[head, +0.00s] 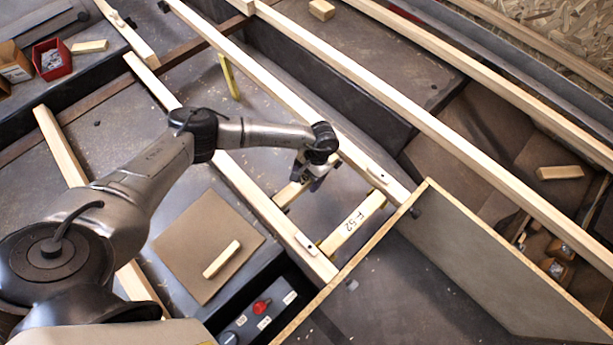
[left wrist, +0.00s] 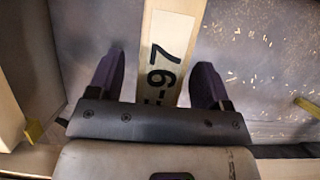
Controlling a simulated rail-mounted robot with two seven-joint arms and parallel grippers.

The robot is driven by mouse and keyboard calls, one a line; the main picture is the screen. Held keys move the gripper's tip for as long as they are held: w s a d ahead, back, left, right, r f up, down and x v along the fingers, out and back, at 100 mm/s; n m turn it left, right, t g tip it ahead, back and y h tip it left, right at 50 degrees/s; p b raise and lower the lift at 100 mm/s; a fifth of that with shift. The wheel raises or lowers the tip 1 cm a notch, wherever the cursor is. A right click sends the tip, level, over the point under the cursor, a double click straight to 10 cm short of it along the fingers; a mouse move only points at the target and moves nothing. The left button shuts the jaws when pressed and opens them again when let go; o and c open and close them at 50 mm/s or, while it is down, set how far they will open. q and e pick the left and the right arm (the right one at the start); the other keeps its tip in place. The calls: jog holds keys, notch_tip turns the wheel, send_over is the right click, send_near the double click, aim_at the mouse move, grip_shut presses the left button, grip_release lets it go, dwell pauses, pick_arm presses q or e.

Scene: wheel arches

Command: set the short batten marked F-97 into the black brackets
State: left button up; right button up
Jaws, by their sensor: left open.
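The short batten marked F-97 (left wrist: 168,40) runs up the left wrist view, its "97" legible and the letter part cut off by my gripper. Its pale end also shows in the head view (head: 287,196), partly behind my gripper. My left gripper (left wrist: 156,75) is open, with one dark finger on each side of the batten and a gap on both sides. In the head view my left gripper (head: 314,182) is over the space between two long pale rails. I cannot clearly make out the black brackets. My right gripper is not in view.
A batten marked F-52 (head: 352,226) lies between the rails, close to my gripper. A brown panel with a pale edge (head: 500,265) stands at the right. A brown board (head: 208,245) carries a small wood block. A red bin (head: 52,60) sits far left.

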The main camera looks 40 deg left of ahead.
pick_arm(q)
jog(key=p+v, duration=0.6)
jog(key=v, duration=0.8)
jog(key=shift+s, duration=0.15)
